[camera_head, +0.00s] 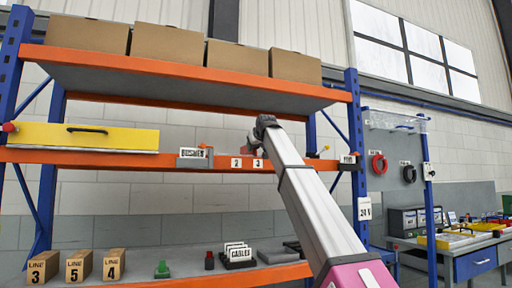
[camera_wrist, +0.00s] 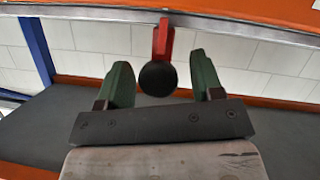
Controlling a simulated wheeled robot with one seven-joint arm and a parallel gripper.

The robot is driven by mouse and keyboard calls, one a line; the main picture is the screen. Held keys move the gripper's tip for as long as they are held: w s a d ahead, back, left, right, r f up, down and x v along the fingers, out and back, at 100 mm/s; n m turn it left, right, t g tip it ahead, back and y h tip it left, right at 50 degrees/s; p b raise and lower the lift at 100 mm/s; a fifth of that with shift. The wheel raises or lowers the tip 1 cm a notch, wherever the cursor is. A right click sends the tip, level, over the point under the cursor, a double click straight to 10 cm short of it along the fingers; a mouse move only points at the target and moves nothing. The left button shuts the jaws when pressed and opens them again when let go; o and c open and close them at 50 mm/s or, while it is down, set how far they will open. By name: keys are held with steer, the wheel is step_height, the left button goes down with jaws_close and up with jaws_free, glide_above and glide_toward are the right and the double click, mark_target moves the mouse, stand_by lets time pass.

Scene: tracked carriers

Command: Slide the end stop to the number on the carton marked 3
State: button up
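The end stop (camera_wrist: 163,40) is a red piece with a round black knob, hanging from the rail edge in the wrist view. In the head view it is mostly hidden behind my arm. My gripper (camera_wrist: 158,80) is open, with its green fingers on either side of the black knob and gaps on both sides. In the head view my gripper (camera_head: 265,125) is at the middle shelf's front edge, near the number plates 2 (camera_head: 236,163) and 3 (camera_head: 258,164). The carton marked LINE 3 (camera_head: 43,267) stands at the far left of the lower shelf.
Cartons marked 5 (camera_head: 78,267) and 4 (camera_head: 111,266) stand beside it. A yellow panel (camera_head: 85,137) and a lettered label holder (camera_head: 194,158) are on the middle shelf's left part. My arm hides the number strip's right part. A workbench (camera_head: 470,258) stands at right.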

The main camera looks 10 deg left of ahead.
steer(key=v, duration=1)
steer(key=shift+s+d+r, duration=0.15)
steer(key=shift+s+d, duration=0.05)
steer(key=shift+s, duration=0.15)
